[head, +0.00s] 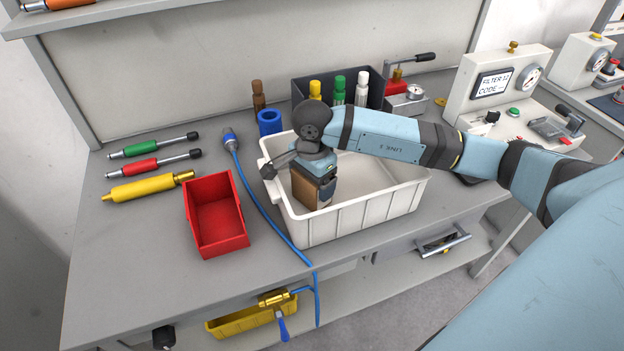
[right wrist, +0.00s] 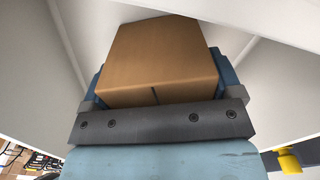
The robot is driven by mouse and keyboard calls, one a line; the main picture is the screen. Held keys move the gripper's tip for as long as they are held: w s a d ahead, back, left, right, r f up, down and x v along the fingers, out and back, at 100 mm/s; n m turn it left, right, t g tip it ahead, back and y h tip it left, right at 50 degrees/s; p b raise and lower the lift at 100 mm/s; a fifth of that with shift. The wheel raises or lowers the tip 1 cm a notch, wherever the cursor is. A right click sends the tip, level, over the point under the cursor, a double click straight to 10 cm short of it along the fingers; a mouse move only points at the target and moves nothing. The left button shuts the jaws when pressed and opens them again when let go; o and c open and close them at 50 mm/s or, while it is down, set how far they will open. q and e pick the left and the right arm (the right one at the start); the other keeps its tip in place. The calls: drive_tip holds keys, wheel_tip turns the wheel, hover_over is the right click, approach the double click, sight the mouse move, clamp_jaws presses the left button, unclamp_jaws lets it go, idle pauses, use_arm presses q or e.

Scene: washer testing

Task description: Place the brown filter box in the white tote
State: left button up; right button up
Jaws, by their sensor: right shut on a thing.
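The brown filter box (head: 307,189) is held by my right gripper (head: 316,166) inside the walls of the white tote (head: 370,205), near its left end. In the right wrist view the box (right wrist: 158,60) fills the space between the jaws, with the white tote walls (right wrist: 265,75) around it. My right gripper is shut on the box. Whether the underside of the box touches the tote floor cannot be told. My left gripper is not in view.
A red bin (head: 214,215) stands left of the tote, with a blue hose (head: 262,205) between them. Test devices (head: 500,85) are at right. The bench's front left is clear.

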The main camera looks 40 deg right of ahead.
drive_tip(key=o, duration=0.8)
wheel_tip(320, 180, up, 12)
drive_tip(key=shift+r, duration=0.1)
idle(0.6)
